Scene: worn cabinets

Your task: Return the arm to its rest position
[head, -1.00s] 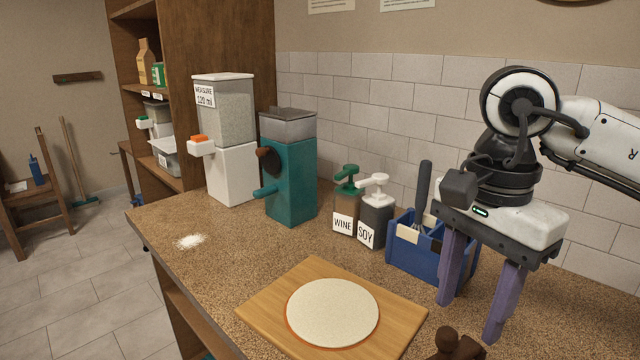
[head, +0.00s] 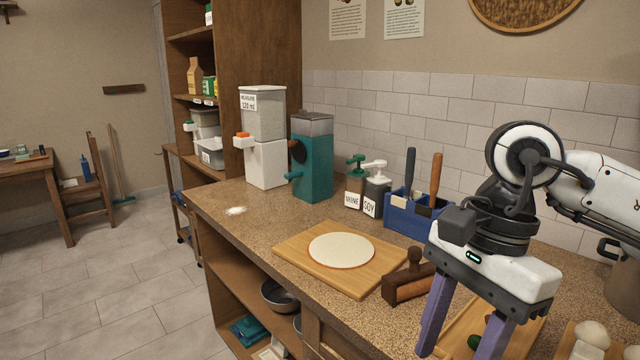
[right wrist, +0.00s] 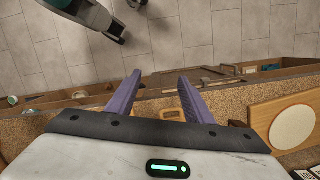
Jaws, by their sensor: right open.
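My right arm comes in from the right in the head view. Its gripper (head: 462,336) has two purple fingers pointing down, spread apart with nothing between them. It is above the front right part of the worktop, in front of a cutting board. In the right wrist view the open fingers (right wrist: 160,95) point toward the counter's front edge and the tiled floor. My left gripper is not seen in the head view.
On the counter (head: 262,240) stand a white dispenser (head: 266,150), a teal mill (head: 312,165), two pump bottles and a blue caddy (head: 408,214). A wooden board (head: 310,265) bears a round dough sheet (head: 341,250). A brown wooden tool (head: 405,284) lies near my gripper.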

